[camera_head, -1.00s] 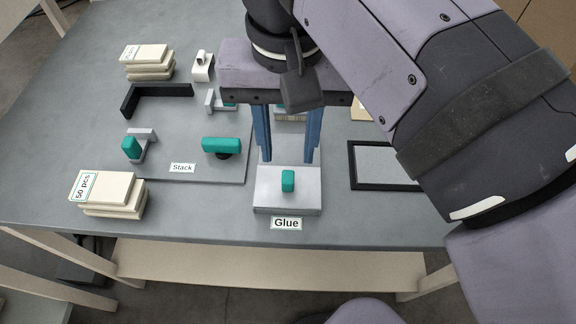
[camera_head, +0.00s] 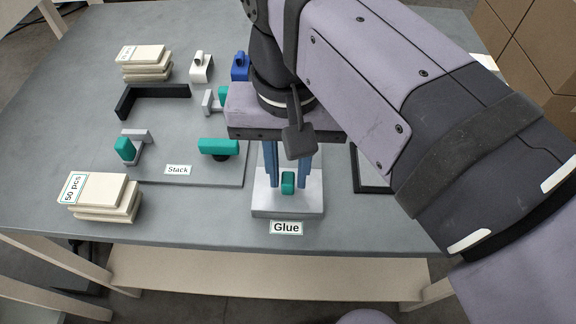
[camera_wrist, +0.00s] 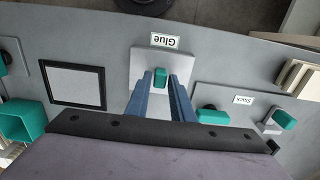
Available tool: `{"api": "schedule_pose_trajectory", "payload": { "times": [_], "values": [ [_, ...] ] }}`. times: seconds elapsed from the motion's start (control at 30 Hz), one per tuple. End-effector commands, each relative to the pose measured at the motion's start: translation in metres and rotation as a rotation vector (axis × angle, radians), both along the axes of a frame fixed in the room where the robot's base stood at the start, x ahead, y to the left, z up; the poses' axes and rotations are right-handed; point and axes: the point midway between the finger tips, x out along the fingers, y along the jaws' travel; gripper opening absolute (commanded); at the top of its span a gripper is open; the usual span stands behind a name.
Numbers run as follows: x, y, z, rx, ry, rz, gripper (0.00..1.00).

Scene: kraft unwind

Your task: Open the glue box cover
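The glue box cover (camera_head: 312,203) is a light grey square plate with a green knob (camera_head: 288,183) upright in its middle. It lies flat behind the white "Glue" label (camera_head: 286,228). My gripper (camera_head: 289,186) has two blue fingers pointing down, one on each side of the knob. The fingers look apart, with a gap to the knob. In the wrist view the green knob (camera_wrist: 160,76) shows between and just beyond the fingertips (camera_wrist: 162,80), and the cover (camera_wrist: 145,60) lies beneath. Whether the fingers touch the knob is not clear. The box under the cover is hidden.
Left of the cover is the "Stack" plate (camera_head: 212,178) with green-handled clamps and a black corner stop (camera_head: 150,92). Paper stacks (camera_head: 103,190) lie at the far left. A black-framed pad (camera_wrist: 75,82) lies on the cover's other side. The table's front edge is close.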

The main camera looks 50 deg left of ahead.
Motion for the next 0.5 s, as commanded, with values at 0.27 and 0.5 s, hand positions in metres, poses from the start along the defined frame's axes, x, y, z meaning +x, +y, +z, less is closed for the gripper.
{"api": "schedule_pose_trajectory", "payload": {
  "times": [0.27,0.5],
  "values": [
    [0.001,0.001,0.001,-0.001,0.001,0.000,0.00],
    [0.016,0.016,0.007,-0.006,0.001,-0.002,0.00]
  ]
}}
